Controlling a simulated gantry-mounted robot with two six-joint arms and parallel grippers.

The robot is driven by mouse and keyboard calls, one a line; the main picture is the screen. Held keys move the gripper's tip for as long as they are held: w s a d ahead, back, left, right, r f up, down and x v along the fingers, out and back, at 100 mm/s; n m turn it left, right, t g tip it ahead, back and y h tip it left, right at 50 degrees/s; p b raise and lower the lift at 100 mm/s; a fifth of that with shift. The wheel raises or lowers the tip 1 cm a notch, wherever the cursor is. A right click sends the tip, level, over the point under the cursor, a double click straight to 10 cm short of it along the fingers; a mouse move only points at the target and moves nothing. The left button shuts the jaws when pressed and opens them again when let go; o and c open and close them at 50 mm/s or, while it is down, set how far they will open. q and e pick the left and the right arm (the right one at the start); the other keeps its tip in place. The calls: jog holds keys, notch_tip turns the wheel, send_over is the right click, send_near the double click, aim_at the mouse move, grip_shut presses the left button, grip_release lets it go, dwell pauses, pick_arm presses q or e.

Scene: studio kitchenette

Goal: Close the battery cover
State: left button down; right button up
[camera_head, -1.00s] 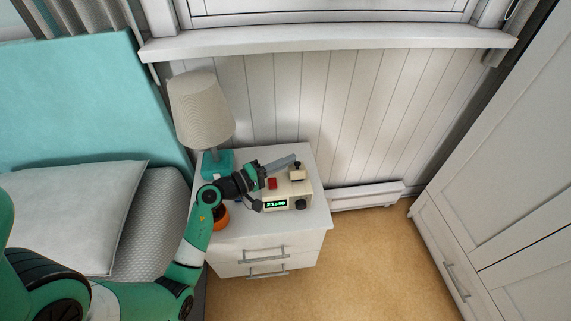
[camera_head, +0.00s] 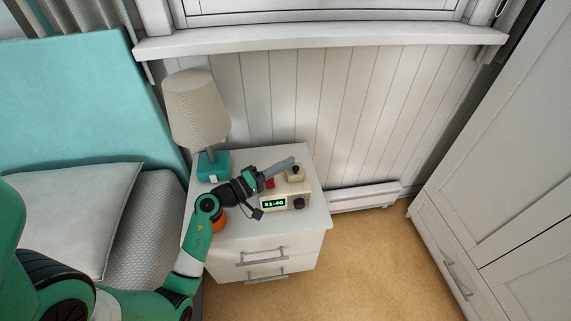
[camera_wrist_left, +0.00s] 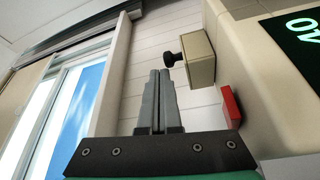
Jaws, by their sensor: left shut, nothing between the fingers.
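A cream clock radio (camera_head: 285,202) with a lit green display and a dark knob stands on the nightstand. Its red button (camera_head: 270,183) is partly covered by my left gripper in the head view and shows in the wrist view (camera_wrist_left: 231,104). A small cream block with a black knob (camera_head: 296,173) is on its top; it also shows in the wrist view (camera_wrist_left: 199,60). I cannot make out a battery cover; the clock's back is hidden in the head view. My left gripper (camera_head: 292,160) is shut and empty, its grey fingers (camera_wrist_left: 159,75) reaching past the clock's upper side. My right gripper is not in view.
A lamp with a teal base (camera_head: 213,168) stands left of the clock. An orange object (camera_head: 219,222) sits partly behind my left arm. The white nightstand (camera_head: 240,232) has a bare front strip. The panelled wall (camera_head: 300,100) is behind it.

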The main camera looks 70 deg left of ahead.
pick_arm(q)
jog(key=s+a+p, duration=0.1)
jog(key=s+a, duration=0.1)
jog(key=s, duration=0.7)
jog(key=shift+s+p, duration=0.15)
jog(key=shift+p, duration=0.25)
jog(key=shift+a+f, duration=0.1)
